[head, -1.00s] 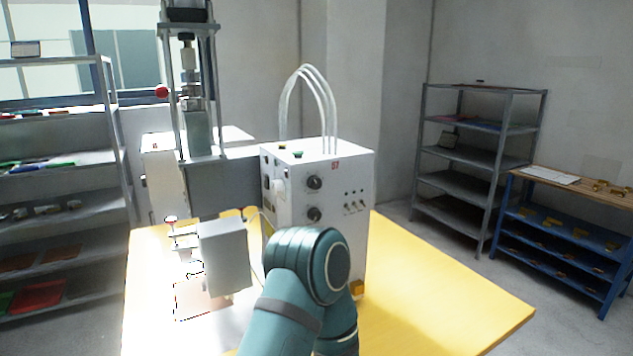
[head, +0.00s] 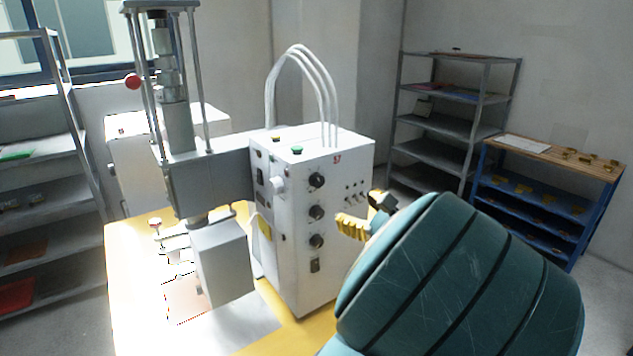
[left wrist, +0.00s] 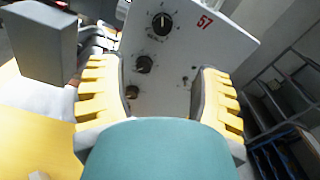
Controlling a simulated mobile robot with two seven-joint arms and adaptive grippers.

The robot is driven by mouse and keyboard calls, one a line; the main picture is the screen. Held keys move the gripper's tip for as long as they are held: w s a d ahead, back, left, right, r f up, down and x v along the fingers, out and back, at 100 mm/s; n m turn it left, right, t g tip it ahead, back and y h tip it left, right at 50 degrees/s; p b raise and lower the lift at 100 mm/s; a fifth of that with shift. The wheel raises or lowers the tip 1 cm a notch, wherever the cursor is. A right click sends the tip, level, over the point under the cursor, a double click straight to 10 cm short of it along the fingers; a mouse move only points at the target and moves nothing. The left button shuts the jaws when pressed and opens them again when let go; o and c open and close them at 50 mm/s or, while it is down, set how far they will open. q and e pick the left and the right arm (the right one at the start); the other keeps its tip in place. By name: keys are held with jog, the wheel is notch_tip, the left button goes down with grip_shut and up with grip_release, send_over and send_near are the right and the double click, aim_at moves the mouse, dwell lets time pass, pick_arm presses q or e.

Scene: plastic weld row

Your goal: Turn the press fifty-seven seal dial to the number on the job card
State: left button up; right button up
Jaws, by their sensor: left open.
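The white press control box (head: 345,260) bears a red 57, clear in the left wrist view (left wrist: 204,22). Its front carries three black dials: upper (head: 316,180), middle (head: 316,213) and lower (head: 316,241). They show in the left wrist view as upper (left wrist: 162,24), middle (left wrist: 144,64) and lower (left wrist: 131,92). I cannot read their labels, so I cannot tell which is the seal dial. My left gripper (left wrist: 160,97) is open and empty, its yellow fingers facing the panel, apart from the dials. My right gripper is not in view. No job card is identifiable.
The grey press head (head: 222,262) stands left of the box over the yellow table (head: 130,290). Clear hoses (head: 300,85) rise behind. A paper sheet (head: 525,144) lies on the far bench.

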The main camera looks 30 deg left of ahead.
aim_at(320, 182)
pick_arm(q)
jog(key=x, duration=0.9)
jog(key=b+x, duration=0.1)
jog(key=x, duration=0.3)
jog(key=shift+w+a+r, duration=0.25)
jog(key=shift+r, duration=0.1)
grip_shut()
